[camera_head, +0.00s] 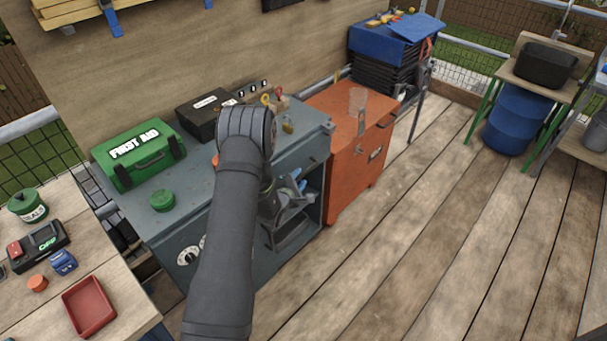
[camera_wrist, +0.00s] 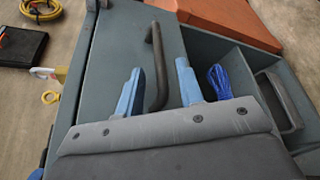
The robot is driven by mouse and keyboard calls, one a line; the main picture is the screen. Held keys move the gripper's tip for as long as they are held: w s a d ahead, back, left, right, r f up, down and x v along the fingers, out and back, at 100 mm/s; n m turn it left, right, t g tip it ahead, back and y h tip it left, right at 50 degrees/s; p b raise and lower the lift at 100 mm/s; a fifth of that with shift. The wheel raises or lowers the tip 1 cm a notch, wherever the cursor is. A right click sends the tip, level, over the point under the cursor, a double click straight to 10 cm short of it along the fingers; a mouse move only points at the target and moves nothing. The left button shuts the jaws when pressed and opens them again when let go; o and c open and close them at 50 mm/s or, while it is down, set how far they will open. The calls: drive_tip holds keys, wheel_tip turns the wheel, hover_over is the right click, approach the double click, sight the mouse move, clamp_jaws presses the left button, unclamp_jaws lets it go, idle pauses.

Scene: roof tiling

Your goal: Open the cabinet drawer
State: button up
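The blue-grey cabinet (camera_head: 185,225) stands left of centre in the head view, partly hidden by my arm. In the wrist view, a flat grey panel (camera_wrist: 115,45) carries a dark curved bar handle (camera_wrist: 156,62). My gripper (camera_wrist: 158,88) is open, with its blue fingers on the left and right of the handle and visible gaps between them. It holds nothing. In the head view my gripper (camera_head: 293,186) is at the cabinet's front, near its open compartment. I cannot tell whether the handled panel is the drawer front.
In the wrist view, a blue cord coil (camera_wrist: 220,80) lies in an open compartment right of the handle. An orange chest (camera_head: 352,150) stands close right of the cabinet. A green first aid box (camera_head: 138,155) sits on top.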

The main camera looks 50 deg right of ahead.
sight(302, 176)
drive_tip(key=shift+x, duration=2.05)
drive_tip(key=shift+r, duration=0.1)
clamp_jaws()
